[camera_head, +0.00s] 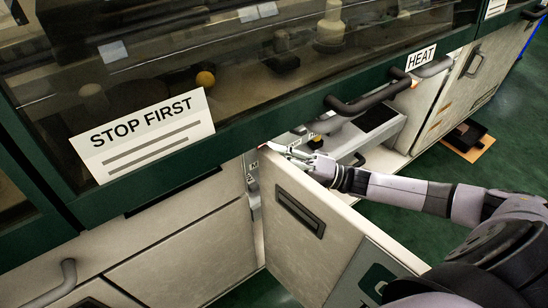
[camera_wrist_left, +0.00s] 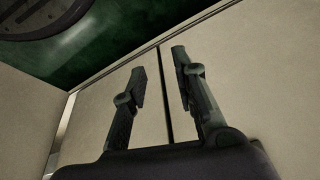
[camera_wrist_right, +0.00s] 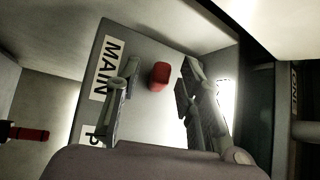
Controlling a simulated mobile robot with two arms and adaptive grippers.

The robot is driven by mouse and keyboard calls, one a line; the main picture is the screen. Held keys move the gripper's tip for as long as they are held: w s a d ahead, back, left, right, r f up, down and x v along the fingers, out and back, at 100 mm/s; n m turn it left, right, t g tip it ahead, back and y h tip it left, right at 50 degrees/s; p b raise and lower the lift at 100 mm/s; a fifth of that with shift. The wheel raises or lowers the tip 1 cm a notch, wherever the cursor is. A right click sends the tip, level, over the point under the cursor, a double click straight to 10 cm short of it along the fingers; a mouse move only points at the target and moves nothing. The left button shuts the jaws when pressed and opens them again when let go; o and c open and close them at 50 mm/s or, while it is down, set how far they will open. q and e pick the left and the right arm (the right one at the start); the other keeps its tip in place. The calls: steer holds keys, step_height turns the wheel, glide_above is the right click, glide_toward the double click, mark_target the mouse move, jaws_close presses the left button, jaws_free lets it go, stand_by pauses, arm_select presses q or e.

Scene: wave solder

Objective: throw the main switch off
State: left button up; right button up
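The main switch shows in the right wrist view as a small red handle (camera_wrist_right: 160,76) on a grey box, beside a white MAIN label (camera_wrist_right: 106,66). My right gripper (camera_wrist_right: 156,92) is open, with one finger on each side of the red handle. I cannot tell whether either finger touches it. In the head view my right gripper (camera_head: 298,153) reaches over the open cabinet door (camera_head: 310,235), and the switch is too small to make out. My left gripper (camera_wrist_left: 160,70) is open and empty in front of beige panels in the left wrist view; it is not in the head view.
A second red piece (camera_wrist_right: 30,134) shows at the left of the right wrist view. A partly hidden label (camera_wrist_right: 92,136) lies below MAIN. The machine's front has a STOP FIRST sign (camera_head: 143,134) and a dark hood handle (camera_head: 368,98).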

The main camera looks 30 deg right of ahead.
steer(key=v, duration=1.2)
stand_by(0.3)
